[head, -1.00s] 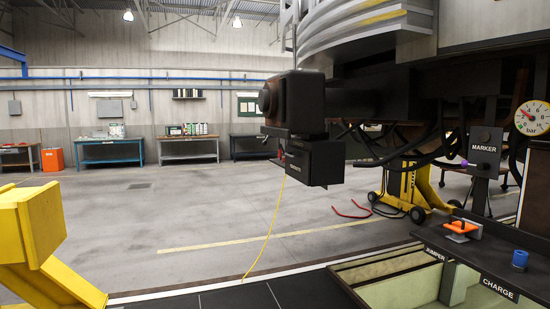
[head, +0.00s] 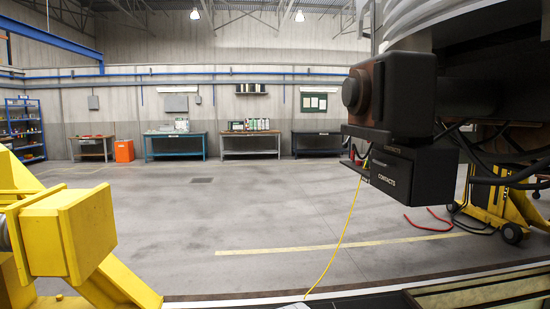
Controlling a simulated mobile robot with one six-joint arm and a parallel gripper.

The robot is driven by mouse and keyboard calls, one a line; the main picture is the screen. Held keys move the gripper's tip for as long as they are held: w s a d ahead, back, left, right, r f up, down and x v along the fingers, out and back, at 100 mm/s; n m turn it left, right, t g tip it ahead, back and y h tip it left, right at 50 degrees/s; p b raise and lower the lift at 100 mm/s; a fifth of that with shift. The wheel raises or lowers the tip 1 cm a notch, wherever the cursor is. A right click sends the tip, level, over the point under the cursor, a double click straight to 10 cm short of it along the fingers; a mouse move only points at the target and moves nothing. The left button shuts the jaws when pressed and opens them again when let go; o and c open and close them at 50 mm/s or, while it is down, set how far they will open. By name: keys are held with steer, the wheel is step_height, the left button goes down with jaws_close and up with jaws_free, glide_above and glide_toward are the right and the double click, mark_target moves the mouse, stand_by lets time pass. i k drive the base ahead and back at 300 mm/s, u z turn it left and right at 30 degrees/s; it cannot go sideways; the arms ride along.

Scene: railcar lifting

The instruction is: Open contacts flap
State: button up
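A black box labelled CONTACTS (head: 418,178) hangs under the dark coupler head (head: 392,95) at the right of the head view. The labelled face looks closed, but I cannot clearly make out the flap's edge or hinge. A small ledge (head: 355,167) sticks out at the box's left side. A yellow cord (head: 346,225) hangs from beside it down to the floor edge. My gripper is not in view, so I cannot tell where it is relative to the box.
A yellow steel structure (head: 68,232) stands close at the left. A wheeled yellow jack (head: 495,208) and a red cable (head: 428,221) are on the floor at right. Workbenches (head: 252,143) line the far wall. The floor between is clear.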

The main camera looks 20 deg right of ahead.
mark_target(390, 174)
steer(key=z, duration=0.25)
steer(key=i, duration=1.25)
steer(key=z, duration=0.85)
steer(key=k, duration=0.75)
steer(key=z, duration=0.2)
steer(key=i, duration=0.85)
steer(key=u, duration=0.1)
